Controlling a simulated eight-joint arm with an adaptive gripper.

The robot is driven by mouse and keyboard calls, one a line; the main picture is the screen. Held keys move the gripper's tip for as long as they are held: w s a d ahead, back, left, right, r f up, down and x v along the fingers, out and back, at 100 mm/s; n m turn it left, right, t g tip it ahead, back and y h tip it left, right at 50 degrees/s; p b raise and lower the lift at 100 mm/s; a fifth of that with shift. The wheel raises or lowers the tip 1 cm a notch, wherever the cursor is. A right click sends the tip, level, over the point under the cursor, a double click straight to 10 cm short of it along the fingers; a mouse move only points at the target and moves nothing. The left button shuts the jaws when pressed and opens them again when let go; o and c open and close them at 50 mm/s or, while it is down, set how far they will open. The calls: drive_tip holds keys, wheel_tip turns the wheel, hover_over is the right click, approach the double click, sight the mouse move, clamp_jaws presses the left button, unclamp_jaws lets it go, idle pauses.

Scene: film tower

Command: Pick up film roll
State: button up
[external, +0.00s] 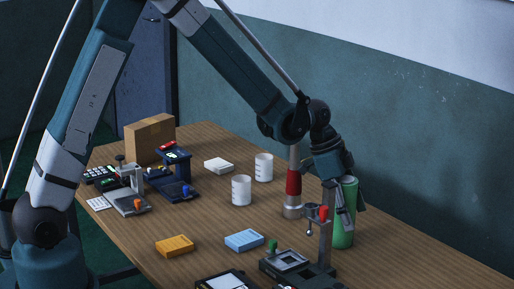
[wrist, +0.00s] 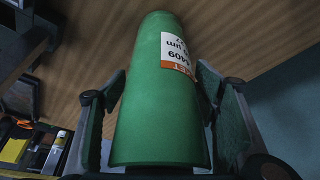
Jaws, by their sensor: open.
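The film roll appears to be the green cylinder (external: 343,232) standing upright at the right side of the wooden table in the external view. In the wrist view the green roll (wrist: 158,110) fills the middle, with a white and orange printed label on its side. My gripper (external: 353,210) is at the roll, fingers pointing down. In the wrist view its fingers (wrist: 160,85) stand open on either side of the roll. I see a slight gap at the left; contact on the right is hard to tell. Part of the roll is hidden behind my gripper in the external view.
A grey post with a red knob (external: 323,213) stands close in front of the roll. A red and silver cylinder (external: 293,185) is just left of it. White cups (external: 242,190), a blue block (external: 244,240) and an orange block (external: 174,246) lie farther left. The table (external: 420,265) is clear at right.

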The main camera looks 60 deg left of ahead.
sight(353, 179)
idle(0.4)
drive_tip(key=c, duration=1.4)
drive_tip(key=shift+r+p, duration=1.05)
drive_tip(key=shift+r, duration=4)
